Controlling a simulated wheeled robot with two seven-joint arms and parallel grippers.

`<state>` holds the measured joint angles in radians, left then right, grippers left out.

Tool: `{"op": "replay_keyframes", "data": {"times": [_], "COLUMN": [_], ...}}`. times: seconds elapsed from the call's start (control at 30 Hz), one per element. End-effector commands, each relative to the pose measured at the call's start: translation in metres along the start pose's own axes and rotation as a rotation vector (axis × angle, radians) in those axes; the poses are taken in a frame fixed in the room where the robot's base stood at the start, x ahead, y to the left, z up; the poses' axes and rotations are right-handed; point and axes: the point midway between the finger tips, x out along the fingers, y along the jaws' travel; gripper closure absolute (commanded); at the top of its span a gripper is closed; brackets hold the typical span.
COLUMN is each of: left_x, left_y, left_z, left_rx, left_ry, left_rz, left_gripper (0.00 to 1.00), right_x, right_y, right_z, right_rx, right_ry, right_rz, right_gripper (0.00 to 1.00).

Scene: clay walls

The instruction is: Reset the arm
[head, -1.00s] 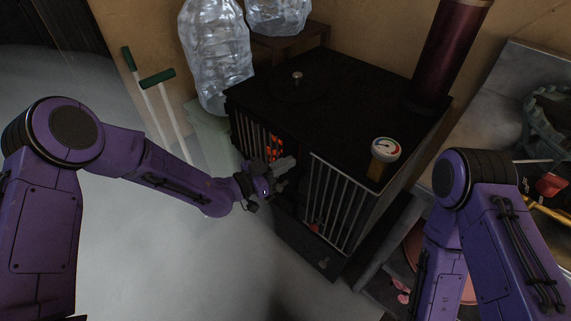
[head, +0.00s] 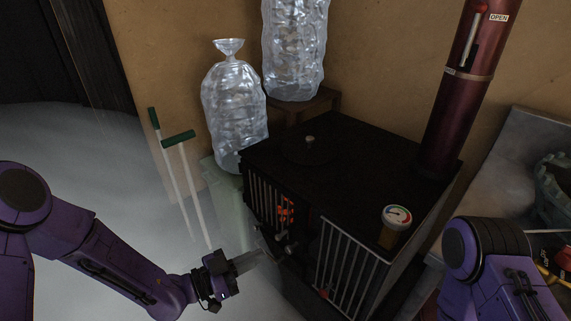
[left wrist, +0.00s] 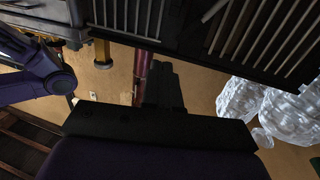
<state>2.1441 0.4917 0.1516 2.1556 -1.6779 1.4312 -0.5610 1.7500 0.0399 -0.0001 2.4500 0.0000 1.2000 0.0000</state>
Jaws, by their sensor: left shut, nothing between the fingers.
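My left gripper (head: 252,260) is in front of the black stove (head: 345,165), at the lower middle of the head view. Its fingers are shut with nothing between them and point toward the stove's front, near the left door's edge. I cannot tell whether they touch it. In the left wrist view the dark fingers (left wrist: 163,85) show below the stove's barred front (left wrist: 140,15). My right arm stands at the right of the head view; its gripper is out of frame.
Clear bags (head: 234,115) and green-handled poles (head: 179,138) stand at the left.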

Motion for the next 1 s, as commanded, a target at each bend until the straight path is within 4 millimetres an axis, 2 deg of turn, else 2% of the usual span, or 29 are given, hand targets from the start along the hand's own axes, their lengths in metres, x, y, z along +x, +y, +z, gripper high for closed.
{"op": "replay_keyframes", "data": {"times": [0.07, 0.17, 0.27, 0.37, 0.4, 0.5, 0.6, 0.73, 0.83, 0.87, 0.9, 1.0], "left_x": [0.000, -0.004, -0.026, -0.073, -0.097, -0.154, -0.206, -0.266, -0.303, -0.307, -0.304, -0.303], "left_y": [-0.001, -0.020, -0.036, -0.031, -0.023, 0.000, 0.025, 0.059, 0.094, 0.102, 0.096, 0.095], "left_z": [0.001, 0.013, 0.054, 0.117, 0.140, 0.182, 0.206, 0.222, 0.233, 0.230, 0.202, 0.170], "left_rx": [-0.031, -0.189, -0.438, -0.686, -0.762, -0.880, -0.926, -0.912, -0.856, -0.858, -0.860, -0.861], "left_ry": [-0.004, -0.052, -0.170, -0.340, -0.409, -0.553, -0.674, -0.827, -0.983, -1.009, -0.988, -0.984], "left_rz": [-0.002, -0.139, -0.381, -0.669, -0.783, -1.029, -1.219, -1.400, -1.418, -1.411, -1.416, -1.416], "left_gripper": [1.00, 1.00, 1.00, 1.00, 1.00, 1.00, 1.00, 1.00, 1.00, 1.00, 1.00, 1.00], "right_x": [0.000, 0.000, 0.000, 0.000, 0.000, 0.000, 0.000, 0.000, 0.000, -0.006, -0.030, -0.060], "right_y": [0.000, 0.000, 0.000, 0.000, 0.000, 0.000, 0.000, 0.000, 0.000, 0.001, 0.003, 0.005], "right_z": [0.000, 0.000, 0.000, 0.000, 0.000, 0.000, 0.000, 0.000, 0.000, -0.003, -0.012, -0.025], "right_rx": [0.000, 0.000, 0.000, 0.000, 0.000, 0.000, 0.000, 0.000, 0.000, 0.000, 0.000, 0.000], "right_ry": [0.000, 0.000, 0.000, 0.000, 0.000, 0.000, 0.000, 0.000, 0.000, 0.000, -0.001, 0.001], "right_rz": [0.000, 0.000, 0.000, 0.000, 0.000, 0.000, 0.000, 0.000, 0.000, 0.000, 0.001, -0.001], "right_gripper": [0.57, 0.57, 0.57, 0.57, 0.57, 0.57, 0.57, 0.57, 0.57, 0.57, 0.57, 0.57]}}
